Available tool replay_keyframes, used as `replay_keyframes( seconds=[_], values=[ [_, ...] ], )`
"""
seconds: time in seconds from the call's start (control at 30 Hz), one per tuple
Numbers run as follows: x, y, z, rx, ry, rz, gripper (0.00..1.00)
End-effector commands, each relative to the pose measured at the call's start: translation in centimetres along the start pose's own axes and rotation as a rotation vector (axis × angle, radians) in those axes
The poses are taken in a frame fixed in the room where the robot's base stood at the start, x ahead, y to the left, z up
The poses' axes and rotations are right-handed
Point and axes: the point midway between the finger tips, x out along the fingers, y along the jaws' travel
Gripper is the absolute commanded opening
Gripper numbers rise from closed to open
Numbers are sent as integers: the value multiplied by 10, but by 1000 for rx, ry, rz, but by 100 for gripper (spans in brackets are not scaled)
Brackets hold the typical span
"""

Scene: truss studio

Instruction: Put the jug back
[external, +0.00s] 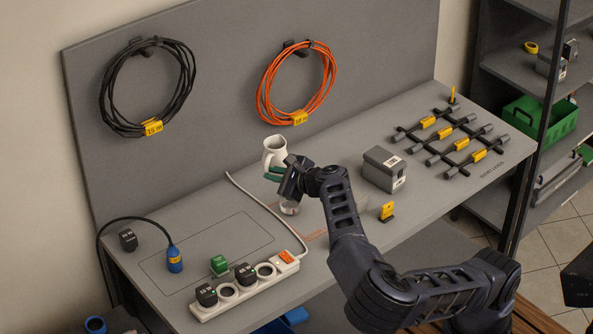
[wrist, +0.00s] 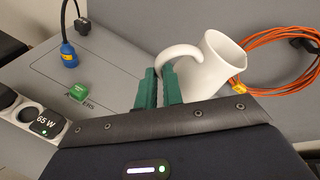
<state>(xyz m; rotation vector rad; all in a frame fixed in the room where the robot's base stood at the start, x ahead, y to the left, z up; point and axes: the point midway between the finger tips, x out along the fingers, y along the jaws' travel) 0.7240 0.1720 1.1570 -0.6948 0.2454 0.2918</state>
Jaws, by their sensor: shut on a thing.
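The white jug (external: 275,152) is at the middle of the bench, near the back panel, and looks roughly upright in the external view. In the wrist view the jug (wrist: 205,72) leans to the right with its open mouth at the upper right. My gripper (external: 275,173) is at the jug's near side. Its green fingers (wrist: 160,84) are shut on the jug's curved handle. The jug's base is hidden by my gripper, so I cannot tell whether it touches the bench.
A white power strip (external: 245,287) with plugs lies at the front left, its cable (external: 252,197) running toward the jug. A grey box (external: 384,169) and a yellow tag stand (external: 387,211) are to the right. An orange cable coil (external: 297,83) hangs behind. An outlined area (external: 205,255) is mostly bare.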

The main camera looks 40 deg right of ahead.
Motion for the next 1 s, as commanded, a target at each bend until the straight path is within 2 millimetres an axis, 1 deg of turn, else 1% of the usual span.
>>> replay_keyframes(
  seconds=[0.27, 0.6, 0.7, 1.0],
  values=[
    [25, 6, -26, -6, -18, 25, 0],
    [69, 22, -72, -31, -80, 107, 0],
    [79, 27, -83, -41, -105, 139, 0],
    [102, 39, -100, -78, -183, 238, 0]
  ],
)
